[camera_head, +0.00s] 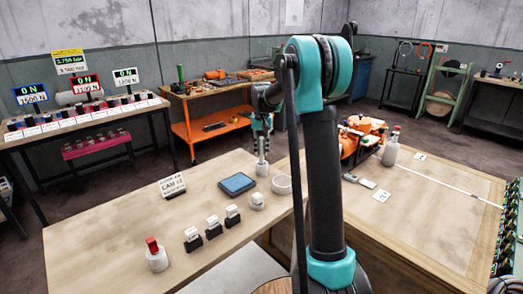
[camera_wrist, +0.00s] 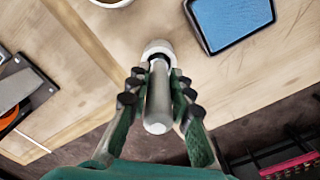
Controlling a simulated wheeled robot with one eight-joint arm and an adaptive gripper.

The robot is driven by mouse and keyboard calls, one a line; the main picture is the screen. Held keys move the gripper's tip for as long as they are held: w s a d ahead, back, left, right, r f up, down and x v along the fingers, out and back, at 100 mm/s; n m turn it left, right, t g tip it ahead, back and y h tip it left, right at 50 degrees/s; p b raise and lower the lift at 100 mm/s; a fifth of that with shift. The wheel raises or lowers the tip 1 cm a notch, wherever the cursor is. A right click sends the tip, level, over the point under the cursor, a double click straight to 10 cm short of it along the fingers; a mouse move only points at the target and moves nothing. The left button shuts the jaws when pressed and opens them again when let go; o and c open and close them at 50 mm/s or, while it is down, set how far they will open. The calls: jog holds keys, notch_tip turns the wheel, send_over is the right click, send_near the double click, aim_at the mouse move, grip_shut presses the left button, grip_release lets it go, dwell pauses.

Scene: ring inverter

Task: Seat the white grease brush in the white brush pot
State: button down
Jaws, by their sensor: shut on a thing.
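The white grease brush (camera_wrist: 158,100) shows in the wrist view as a pale grey handle with a whitish near end. My gripper (camera_wrist: 157,92) is shut on it, with a finger on each side of the handle. The white brush pot (camera_wrist: 157,46) is a round white rim around the brush's far, dark end; that end appears in or right over the mouth, and I cannot tell how deep. In the head view my gripper (camera_head: 262,140) is above the pot (camera_head: 262,169) on the wooden table, with the brush roughly upright between them. The bristles are hidden.
A white bowl (camera_head: 282,185) stands close by the pot. A blue pad (camera_head: 237,185) lies to its left. A round white item (camera_head: 257,201), several small labelled blocks (camera_head: 213,225), a sign (camera_head: 172,186) and a red-capped bottle (camera_head: 156,256) are also on the table.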

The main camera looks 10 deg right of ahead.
jog(key=shift+f, duration=0.2)
jog(key=c, duration=1.3)
grip_release()
jog(key=shift+c, duration=0.2)
jog(key=shift+r, duration=0.15)
notch_tip(320, 180, up, 12)
jog(key=shift+r, duration=0.1)
jog(key=s+d+f+t, duration=0.1)
jog(key=s+f, duration=0.6)
jog(key=s, duration=0.5)
jog(key=s+d+f+n+t, duration=0.1)
jog(key=s+f, duration=0.7)
jog(key=s, duration=0.4)
jog(key=s+d+f+n+t, duration=0.1)
jog(key=s+d+f+t, duration=0.1)
jog(key=s+f, duration=0.5)
jog(key=s, duration=0.5)
jog(key=shift+s+f, duration=0.15)
jog(key=shift+s, duration=0.1)
